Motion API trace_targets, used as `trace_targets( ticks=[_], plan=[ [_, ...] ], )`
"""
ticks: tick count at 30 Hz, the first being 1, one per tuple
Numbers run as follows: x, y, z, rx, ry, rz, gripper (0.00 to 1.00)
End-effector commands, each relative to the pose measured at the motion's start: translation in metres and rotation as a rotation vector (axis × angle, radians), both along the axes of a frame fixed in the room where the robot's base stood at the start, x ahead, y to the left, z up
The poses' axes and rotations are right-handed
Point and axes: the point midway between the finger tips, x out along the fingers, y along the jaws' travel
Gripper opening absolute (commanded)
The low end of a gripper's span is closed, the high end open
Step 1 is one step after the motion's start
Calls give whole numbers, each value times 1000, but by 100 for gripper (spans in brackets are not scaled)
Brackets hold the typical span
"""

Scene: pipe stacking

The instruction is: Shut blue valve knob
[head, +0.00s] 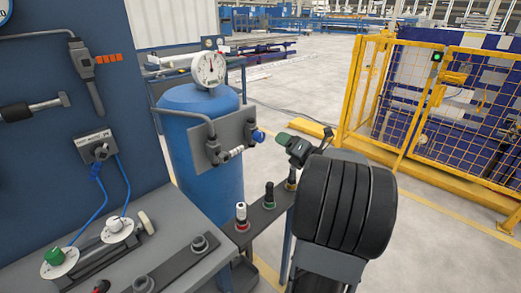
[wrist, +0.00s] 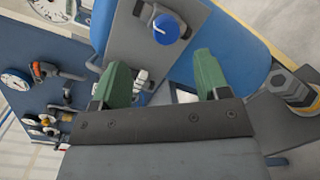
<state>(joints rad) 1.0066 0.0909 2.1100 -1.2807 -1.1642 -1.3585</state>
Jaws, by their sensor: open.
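The blue valve knob (head: 258,136) sits at the right edge of a grey plate (head: 232,138) in front of the blue tank (head: 190,105). In the wrist view the blue knob (wrist: 166,29) is round, with a small white mark. My gripper (head: 283,138) is just right of the knob in the head view. In the wrist view my gripper (wrist: 163,62) is open and empty, its green fingers apart. The knob lies ahead, between the finger lines and beyond the tips, not visibly touched.
A pressure gauge (head: 209,69) tops the tank. A narrow shelf (head: 262,222) with several small knobs stands below the gripper. A workbench (head: 190,268) with dials is at the lower left. A yellow fence (head: 400,120) stands far right, with open floor before it.

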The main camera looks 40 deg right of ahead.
Motion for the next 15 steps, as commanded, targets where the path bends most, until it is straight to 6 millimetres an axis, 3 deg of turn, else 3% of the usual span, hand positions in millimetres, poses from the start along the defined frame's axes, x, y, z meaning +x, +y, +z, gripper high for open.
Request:
trace_targets(
  ticks=[1,7,15],
  plan=[
    [-6,-4,-11,-32,-8,28,69],
    [-12,-4,-20,-105,-32,105,69],
    [31,5,-20,-110,-35,116,69]
  ],
)
